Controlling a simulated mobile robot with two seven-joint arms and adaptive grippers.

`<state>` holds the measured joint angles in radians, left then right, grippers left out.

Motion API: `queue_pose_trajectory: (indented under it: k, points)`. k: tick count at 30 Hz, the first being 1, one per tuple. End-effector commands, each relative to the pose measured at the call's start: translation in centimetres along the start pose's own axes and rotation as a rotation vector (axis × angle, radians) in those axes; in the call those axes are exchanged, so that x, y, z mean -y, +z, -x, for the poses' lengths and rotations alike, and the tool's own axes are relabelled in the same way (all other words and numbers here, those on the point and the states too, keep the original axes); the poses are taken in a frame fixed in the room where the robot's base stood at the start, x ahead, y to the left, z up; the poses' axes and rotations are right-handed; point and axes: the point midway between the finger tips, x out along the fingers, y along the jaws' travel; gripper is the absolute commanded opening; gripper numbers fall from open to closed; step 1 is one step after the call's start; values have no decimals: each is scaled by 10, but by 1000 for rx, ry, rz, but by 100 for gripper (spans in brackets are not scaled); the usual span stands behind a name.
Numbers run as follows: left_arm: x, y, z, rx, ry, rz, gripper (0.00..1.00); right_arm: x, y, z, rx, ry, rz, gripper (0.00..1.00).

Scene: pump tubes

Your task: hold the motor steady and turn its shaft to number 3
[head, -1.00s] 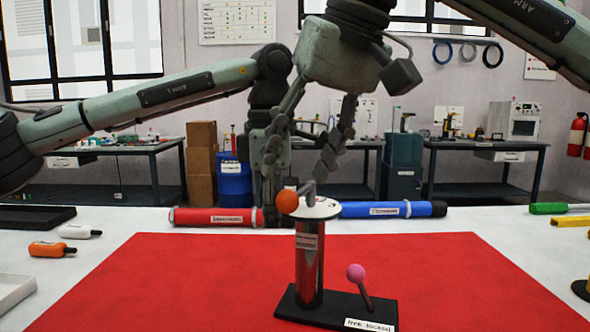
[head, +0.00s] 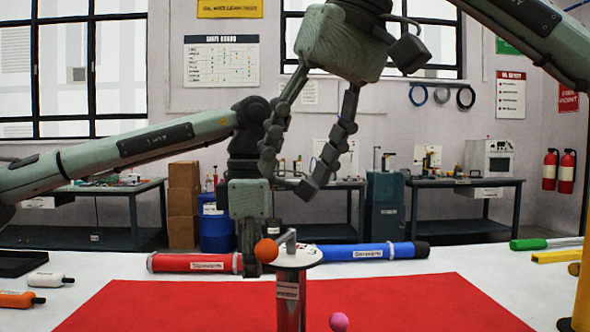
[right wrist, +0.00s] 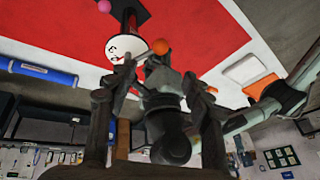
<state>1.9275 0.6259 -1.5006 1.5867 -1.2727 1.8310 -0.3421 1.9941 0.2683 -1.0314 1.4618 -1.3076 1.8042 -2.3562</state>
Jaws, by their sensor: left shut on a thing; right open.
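The motor (head: 290,303) is an upright metal cylinder with a white disc (head: 302,258) on top. A grey crank (head: 286,238) rises from the disc and ends in an orange ball knob (head: 267,251). Dark marks on the disc also show in the right wrist view (right wrist: 112,48). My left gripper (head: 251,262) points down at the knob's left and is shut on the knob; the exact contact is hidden. My right gripper (head: 290,176) is open and empty above the disc. In the right wrist view its fingers (right wrist: 165,80) stand apart.
A pink ball (head: 339,321) tops the lever beside the motor. A red tube (head: 190,263) and a blue tube (head: 370,252) lie behind. Bottles (head: 48,280) lie at the left. The red mat (head: 420,304) is clear right of the motor.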

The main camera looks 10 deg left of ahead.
Motion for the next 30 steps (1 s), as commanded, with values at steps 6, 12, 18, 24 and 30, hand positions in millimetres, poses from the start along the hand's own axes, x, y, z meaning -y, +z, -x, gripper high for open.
queue_pose_trajectory:
  k: [6,12,18,24,30]
  points:
    - [1,-3,-10,-16,-17,1,0,0,0,15,-2,0,0,51]
    - [1,-2,-10,-15,-17,1,0,-1,0,23,-1,-1,0,51]
    - [1,-2,-10,-15,-16,1,0,-1,0,24,-1,-1,0,51]
    - [1,-2,-10,-15,-16,1,0,-1,0,24,-1,0,0,51]
    - [1,-2,-10,-15,-16,1,0,-1,0,32,-2,0,0,51]
